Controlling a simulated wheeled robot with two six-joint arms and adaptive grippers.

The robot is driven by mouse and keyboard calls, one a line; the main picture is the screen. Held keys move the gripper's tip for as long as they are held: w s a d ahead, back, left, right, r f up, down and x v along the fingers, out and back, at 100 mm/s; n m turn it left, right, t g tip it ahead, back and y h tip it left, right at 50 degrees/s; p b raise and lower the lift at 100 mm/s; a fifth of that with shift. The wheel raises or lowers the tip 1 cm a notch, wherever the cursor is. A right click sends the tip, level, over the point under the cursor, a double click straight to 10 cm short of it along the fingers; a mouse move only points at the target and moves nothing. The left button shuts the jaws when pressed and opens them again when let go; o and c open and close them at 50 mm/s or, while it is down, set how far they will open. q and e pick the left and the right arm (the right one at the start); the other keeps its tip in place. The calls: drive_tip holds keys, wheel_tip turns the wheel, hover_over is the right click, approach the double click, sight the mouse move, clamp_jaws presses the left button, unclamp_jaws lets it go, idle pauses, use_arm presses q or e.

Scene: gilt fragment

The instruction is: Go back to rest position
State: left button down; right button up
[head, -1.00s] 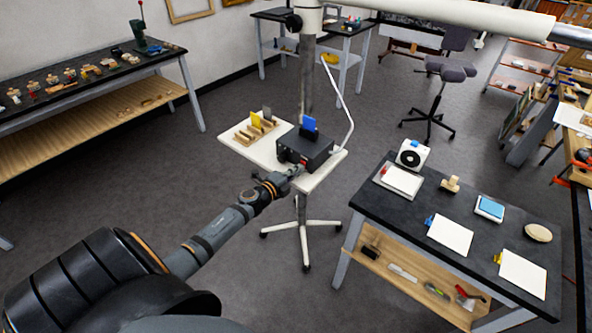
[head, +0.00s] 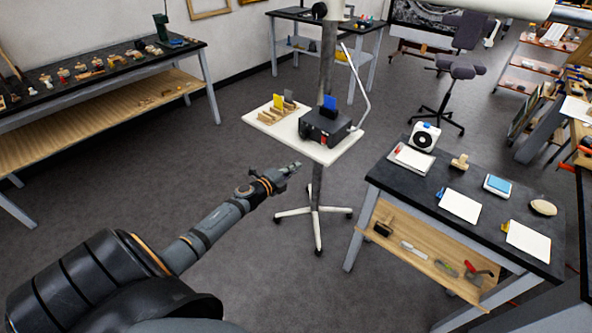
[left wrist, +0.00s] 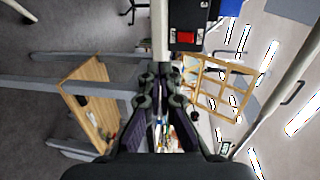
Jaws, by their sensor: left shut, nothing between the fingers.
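My left gripper (head: 292,167) is shut and empty in the head view. It hangs in free air in front of and below the near edge of the small white stand table (head: 258,121). The left wrist view shows its fingers (left wrist: 163,104) together with nothing held. A black box (head: 325,128) with a blue card (head: 329,103) in its top stands on the stand table, apart from the gripper. In the left wrist view the box's red switch (left wrist: 185,37) shows at the top. My right gripper is not in view.
A dark workbench (head: 470,166) with a lower wooden shelf stands at right. A long bench (head: 110,80) with small parts stands at left. Open floor (head: 150,190) lies between them.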

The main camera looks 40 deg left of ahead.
use_arm(q)
drive_tip(key=s+f+n+g+y, duration=0.15)
drive_tip(key=s+f+n, duration=0.25)
drive_tip(key=s+f, duration=0.45)
drive_tip(key=s+f+n+g+y, duration=0.1)
drive_tip(key=s+f+n+g, duration=0.3)
drive_tip(key=f, duration=0.8)
drive_tip(key=s+f+n+g+y, duration=0.2)
drive_tip(key=s+f+n, duration=0.2)
drive_tip(key=s+f, duration=0.5)
drive_tip(key=s+d+f+n+g, duration=0.2)
drive_tip(key=s+d+f, duration=0.2)
drive_tip(key=s, duration=0.5)
drive_tip(key=s+d+f+n+g+h, duration=0.1)
drive_tip(key=s+d+f+n+g, duration=0.1)
drive_tip(key=s+f, duration=0.4)
drive_tip(key=s+d+f+n+g+h, duration=0.1)
drive_tip(key=s+d+f+n+g, duration=0.2)
drive_tip(key=s, duration=1.1)
drive_tip(key=d+f, duration=0.2)
drive_tip(key=d, duration=0.1)
drive_tip(key=shift+s+f, duration=0.15)
drive_tip(key=shift+f, duration=0.1)
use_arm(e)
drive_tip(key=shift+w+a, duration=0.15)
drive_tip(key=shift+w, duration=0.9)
